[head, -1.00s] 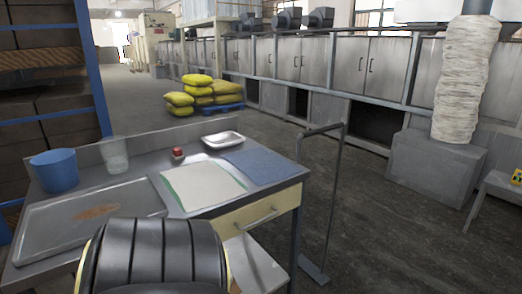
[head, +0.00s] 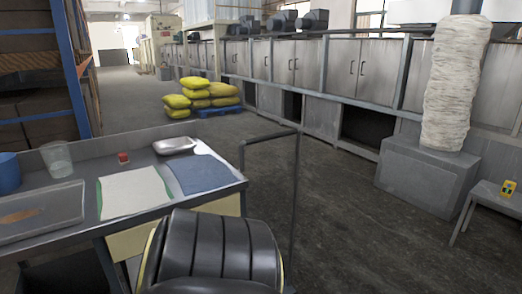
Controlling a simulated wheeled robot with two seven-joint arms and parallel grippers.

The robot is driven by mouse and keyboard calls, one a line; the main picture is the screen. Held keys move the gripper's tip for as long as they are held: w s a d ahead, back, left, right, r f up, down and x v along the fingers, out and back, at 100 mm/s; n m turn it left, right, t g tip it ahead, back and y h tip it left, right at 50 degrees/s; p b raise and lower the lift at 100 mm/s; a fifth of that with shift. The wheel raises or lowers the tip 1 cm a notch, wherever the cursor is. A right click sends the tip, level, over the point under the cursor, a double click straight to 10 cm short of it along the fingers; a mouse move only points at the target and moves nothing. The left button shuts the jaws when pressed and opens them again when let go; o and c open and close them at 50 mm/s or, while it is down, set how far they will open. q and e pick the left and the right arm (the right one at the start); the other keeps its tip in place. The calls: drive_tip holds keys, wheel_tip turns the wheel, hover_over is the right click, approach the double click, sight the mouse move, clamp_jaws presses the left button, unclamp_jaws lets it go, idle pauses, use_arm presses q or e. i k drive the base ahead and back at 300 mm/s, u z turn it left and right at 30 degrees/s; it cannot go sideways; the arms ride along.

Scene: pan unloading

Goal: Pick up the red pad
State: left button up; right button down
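A small red item (head: 123,157) with a paler lower part sits near the back of the grey worktable (head: 72,239). It is too small to tell whether it is the red pad, and no other red thing shows. Neither my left gripper nor my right gripper is in view.
The worktable also holds a blue cup (head: 8,174), a clear cup (head: 57,159), a tray (head: 40,222), a white sheet (head: 133,191), a blue mat (head: 201,174) and a white dish (head: 174,146). A metal stand (head: 296,190) is right of it. Open floor lies beyond.

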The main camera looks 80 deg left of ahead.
sight(123, 159)
drive_tip(key=i, duration=0.7)
drive_tip(key=u, duration=2.75)
